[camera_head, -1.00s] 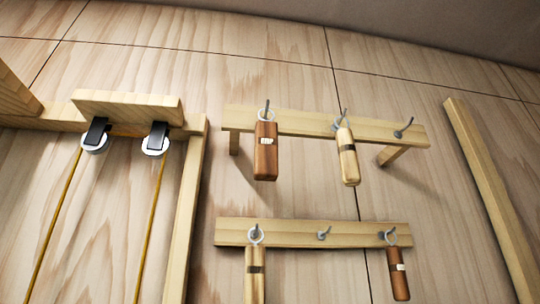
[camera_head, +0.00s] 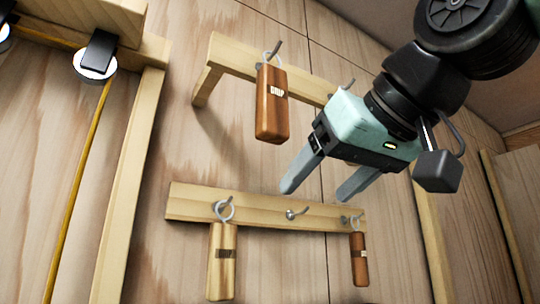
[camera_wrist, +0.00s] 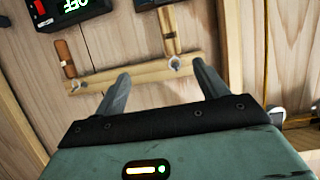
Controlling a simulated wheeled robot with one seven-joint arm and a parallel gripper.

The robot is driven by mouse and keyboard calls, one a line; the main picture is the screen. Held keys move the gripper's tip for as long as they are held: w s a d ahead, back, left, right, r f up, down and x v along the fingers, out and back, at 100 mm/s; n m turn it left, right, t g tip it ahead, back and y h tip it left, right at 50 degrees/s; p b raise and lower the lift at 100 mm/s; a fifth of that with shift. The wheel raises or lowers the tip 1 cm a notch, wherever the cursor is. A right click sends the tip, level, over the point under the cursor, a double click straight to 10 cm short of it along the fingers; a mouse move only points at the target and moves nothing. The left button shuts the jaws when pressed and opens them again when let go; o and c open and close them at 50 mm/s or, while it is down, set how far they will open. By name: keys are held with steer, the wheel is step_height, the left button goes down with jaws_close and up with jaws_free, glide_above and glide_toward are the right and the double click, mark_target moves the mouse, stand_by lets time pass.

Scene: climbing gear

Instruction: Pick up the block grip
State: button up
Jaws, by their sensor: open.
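A thick reddish-brown wooden block grip (camera_head: 272,105) with a white label hangs by a ring from the left hook of the upper rail (camera_head: 232,55). A pale grip (camera_head: 222,262) and a smaller dark grip (camera_head: 359,258) hang from the lower rail (camera_head: 190,205). My gripper (camera_head: 315,192) is open and empty, right of and below the block grip, apart from it. The block grip cannot be made out there.
A lower-rail middle hook (camera_head: 293,214) is bare. Wooden posts (camera_head: 128,180) stand left and right of the rails. A pulley (camera_head: 95,62) with a yellow cord (camera_head: 85,160) is at left. A dark box with a lit display (camera_wrist: 65,8) shows in the wrist view.

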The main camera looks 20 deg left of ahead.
mark_target(277, 82)
steer(key=s+d+r+t+y+p, duration=0.1)
steer(key=s+d+r+y, duration=0.1)
steer(key=r, duration=0.7)
steer(key=s+d+r+t+y, duration=0.1)
steer(key=s+r, duration=0.2)
steer(key=r, duration=0.7)
steer(key=shift+y, duration=0.3)
steer(key=p+x, duration=0.2)
steer(key=x, duration=0.1)
steer(key=p+x, duration=0.2)
steer(key=x, duration=0.2)
steer(key=p+x, duration=0.2)
steer(key=x, duration=0.2)
steer(key=shift+w+r, duration=0.35)
steer(key=shift+w, duration=0.1)
steer(key=p+x, duration=0.3)
steer(key=x, duration=0.1)
steer(key=shift+a+r, duration=0.1)
steer(key=shift+a, duration=0.2)
steer(key=shift+w+a+p, duration=0.3)
steer(key=shift+w+a, duration=0.05)
steer(key=c, duration=1.1)
